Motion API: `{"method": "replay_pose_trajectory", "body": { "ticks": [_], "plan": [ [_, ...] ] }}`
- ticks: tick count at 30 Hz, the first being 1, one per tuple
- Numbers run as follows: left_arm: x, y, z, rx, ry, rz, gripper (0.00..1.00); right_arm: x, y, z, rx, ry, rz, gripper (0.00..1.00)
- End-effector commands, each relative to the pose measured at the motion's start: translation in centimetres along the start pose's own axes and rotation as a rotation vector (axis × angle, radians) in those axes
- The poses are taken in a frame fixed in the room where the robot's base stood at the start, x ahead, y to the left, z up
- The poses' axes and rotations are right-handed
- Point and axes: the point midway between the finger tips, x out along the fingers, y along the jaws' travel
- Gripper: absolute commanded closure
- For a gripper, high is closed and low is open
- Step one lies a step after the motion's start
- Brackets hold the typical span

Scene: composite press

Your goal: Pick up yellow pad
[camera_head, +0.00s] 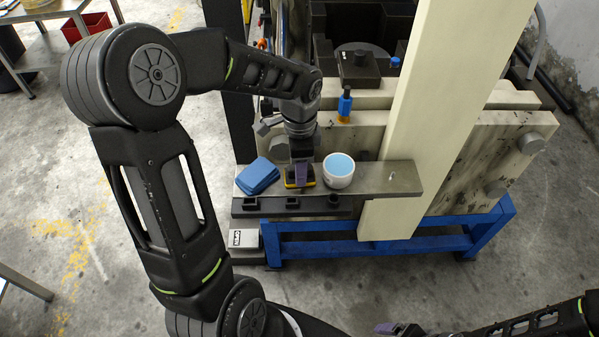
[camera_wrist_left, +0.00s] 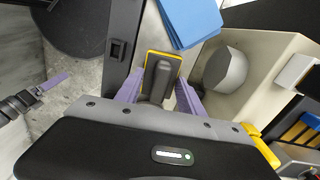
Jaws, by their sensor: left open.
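The yellow pad (camera_head: 311,182), with a yellow edge and a dark raised handle, lies on the metal ledge between the blue pads and the white cup. It also shows in the left wrist view (camera_wrist_left: 161,66). My left gripper (camera_head: 300,172) is directly over it, pointing down, and partly hides it. In the left wrist view its purple fingers (camera_wrist_left: 158,92) are open on either side of the pad's near end and handle; I cannot tell if they touch it. My right gripper (camera_head: 398,328) is low at the bottom edge, far from the pad, its jaw state unclear.
Stacked blue pads (camera_head: 258,176) lie left of the yellow pad. A white cup with light blue contents (camera_head: 339,170) stands close on its right. The metal ledge (camera_head: 385,180) is mostly clear further right. A cream press column (camera_head: 410,130) rises there.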

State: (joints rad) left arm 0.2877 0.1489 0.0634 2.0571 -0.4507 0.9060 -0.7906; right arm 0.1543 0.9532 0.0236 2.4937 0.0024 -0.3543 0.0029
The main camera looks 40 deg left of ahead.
Motion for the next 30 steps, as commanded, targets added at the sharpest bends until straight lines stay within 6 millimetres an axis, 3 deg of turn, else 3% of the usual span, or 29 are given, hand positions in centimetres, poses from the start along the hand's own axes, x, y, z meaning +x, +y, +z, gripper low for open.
{"method": "replay_pose_trajectory", "body": {
  "ticks": [11,27,30],
  "plan": [
    [-0.04,-0.01,-0.01,0.000,0.000,0.000,0.55,0.01,0.00,0.01,0.000,0.000,0.000,0.10],
    [-0.04,-0.01,-0.01,0.000,0.000,0.000,0.98,0.00,-0.01,0.01,0.000,0.000,0.000,0.10],
    [-0.05,-0.01,-0.01,0.000,0.000,0.000,1.00,0.00,0.00,0.01,0.000,0.000,0.000,0.10]
  ]
}}
